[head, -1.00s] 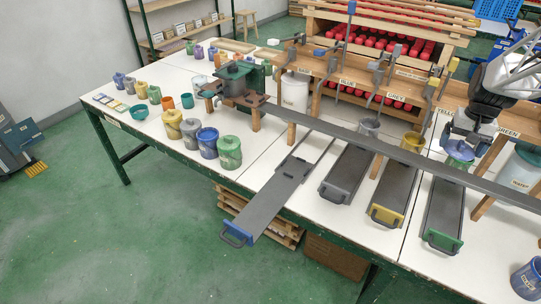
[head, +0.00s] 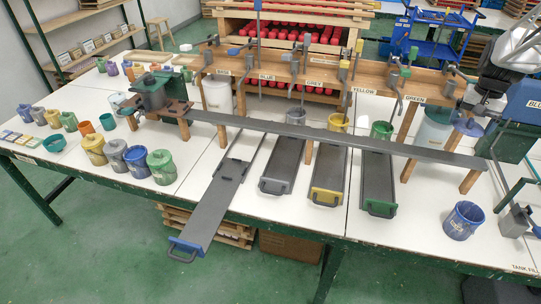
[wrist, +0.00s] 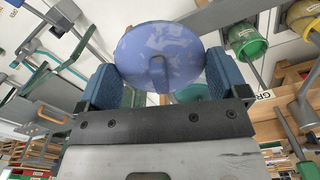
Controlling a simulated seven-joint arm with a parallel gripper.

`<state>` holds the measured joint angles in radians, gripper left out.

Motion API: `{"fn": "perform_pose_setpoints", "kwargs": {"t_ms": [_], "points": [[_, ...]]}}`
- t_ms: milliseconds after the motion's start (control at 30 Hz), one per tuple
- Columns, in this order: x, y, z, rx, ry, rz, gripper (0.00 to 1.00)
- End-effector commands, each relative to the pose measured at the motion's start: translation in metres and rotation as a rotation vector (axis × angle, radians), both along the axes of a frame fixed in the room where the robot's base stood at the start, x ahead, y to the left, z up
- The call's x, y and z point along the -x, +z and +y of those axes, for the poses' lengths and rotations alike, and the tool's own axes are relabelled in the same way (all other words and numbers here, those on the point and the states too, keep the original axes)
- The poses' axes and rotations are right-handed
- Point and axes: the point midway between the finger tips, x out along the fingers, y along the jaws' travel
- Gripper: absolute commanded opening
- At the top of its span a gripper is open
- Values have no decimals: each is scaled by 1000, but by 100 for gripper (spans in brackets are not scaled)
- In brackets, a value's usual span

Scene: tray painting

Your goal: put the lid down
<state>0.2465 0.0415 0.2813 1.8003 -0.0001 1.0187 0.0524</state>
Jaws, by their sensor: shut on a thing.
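The lid (wrist: 160,50) is a round, lavender-blue disc with paler patches and a small grip. In the wrist view it sits between the blue finger pads of my gripper (wrist: 158,80), which is shut on it. In the head view the lid (head: 468,127) hangs from my gripper (head: 478,110) at the right, above the table and by the right end of the wooden rack. What lies directly under it is partly hidden.
An open blue pot (head: 463,222) stands at the front right. The open green pot (head: 381,131) is left of my gripper, at its grey chute (head: 377,180). A long grey bar (head: 330,136) crosses the table. A water bucket (head: 432,135) stands beside the lid. White table is free around the blue pot.

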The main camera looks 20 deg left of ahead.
Motion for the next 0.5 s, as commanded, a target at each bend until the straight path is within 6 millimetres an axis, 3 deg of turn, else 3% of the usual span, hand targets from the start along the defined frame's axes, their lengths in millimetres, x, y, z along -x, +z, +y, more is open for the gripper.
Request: {"fn": "perform_pose_setpoints", "kwargs": {"t_ms": [500], "points": [[8,8,-140,0,-174,0,70]]}}
